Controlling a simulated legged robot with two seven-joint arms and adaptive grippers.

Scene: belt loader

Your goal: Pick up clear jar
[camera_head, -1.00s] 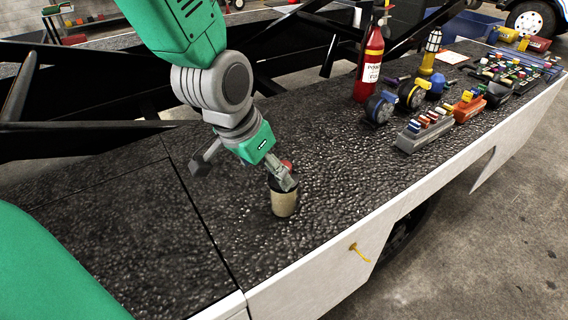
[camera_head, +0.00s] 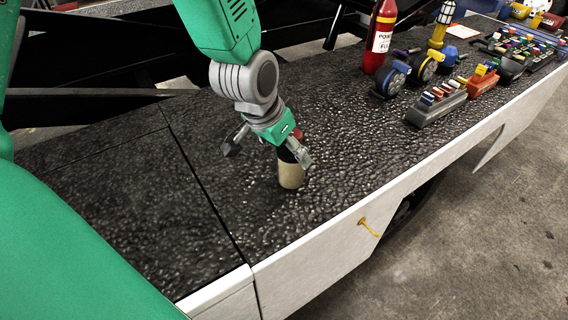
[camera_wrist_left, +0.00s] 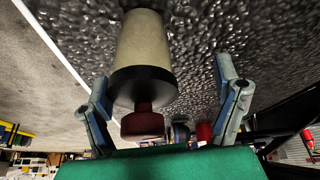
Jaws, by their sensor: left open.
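The jar (camera_head: 291,176) stands upright on the black textured deck. It has a pale beige body, a dark collar and a red knob on top. It also shows in the left wrist view (camera_wrist_left: 142,48), between the spread fingers, with its dark collar and red knob towards the palm. My left gripper (camera_head: 268,150) is open, above and around the top of the jar, with one finger to the left and one in front of the jar's upper part. In the wrist view both fingers of the left gripper (camera_wrist_left: 168,95) stand apart from the jar. My right gripper is not in view.
A red fire extinguisher (camera_head: 380,38), rollers (camera_head: 391,80), a yellow lantern (camera_head: 441,27) and trays of coloured pieces (camera_head: 437,103) stand to the right on the deck. The deck (camera_head: 330,215) around the jar is clear. A white edge panel (camera_head: 315,262) runs along the front.

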